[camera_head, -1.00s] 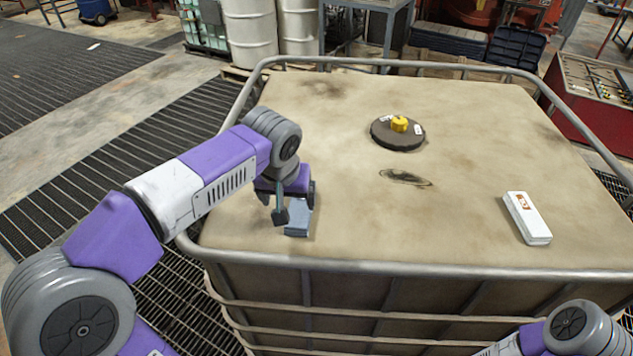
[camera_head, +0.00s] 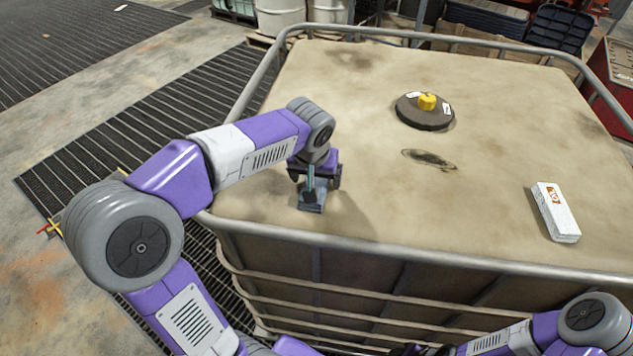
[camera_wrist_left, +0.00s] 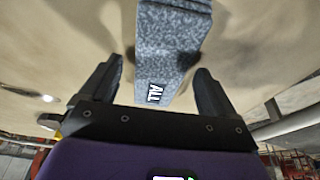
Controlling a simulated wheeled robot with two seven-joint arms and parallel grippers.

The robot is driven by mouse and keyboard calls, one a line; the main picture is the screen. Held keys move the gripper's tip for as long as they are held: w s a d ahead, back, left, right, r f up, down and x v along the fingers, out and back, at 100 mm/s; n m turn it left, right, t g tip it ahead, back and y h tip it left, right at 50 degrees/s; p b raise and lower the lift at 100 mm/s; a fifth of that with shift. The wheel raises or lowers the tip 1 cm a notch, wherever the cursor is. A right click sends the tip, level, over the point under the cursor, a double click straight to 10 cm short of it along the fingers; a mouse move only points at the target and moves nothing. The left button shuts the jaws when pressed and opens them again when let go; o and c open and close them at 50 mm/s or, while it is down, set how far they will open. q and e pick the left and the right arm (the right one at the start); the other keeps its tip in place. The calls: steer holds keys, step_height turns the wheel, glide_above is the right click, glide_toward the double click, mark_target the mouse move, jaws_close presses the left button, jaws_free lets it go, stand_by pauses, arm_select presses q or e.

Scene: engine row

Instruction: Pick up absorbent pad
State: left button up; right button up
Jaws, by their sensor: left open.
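In the left wrist view the two fingers of my left gripper (camera_wrist_left: 158,82) are apart, one on each side of the pad's near end, with a gap on both sides. The fingers of my right gripper are not visible.
The tan tank top (camera_head: 370,90) has a metal rail (camera_head: 420,257) around its edge. A dark round lid with a yellow cap (camera_head: 426,111) sits towards the back. A white box (camera_head: 556,212) lies at the right. The middle front is clear.

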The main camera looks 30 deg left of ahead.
mark_target(316, 180)
arm_select(q)
steer(key=c, duration=1.1)
steer(key=shift+r, duration=0.1)
steer(key=shift+c, duration=0.2)
step_height(316, 180, up, 10)
steer(key=p, duration=0.2)
steer(key=o, duration=0.4)
steer(key=shift+c, duration=1.4)
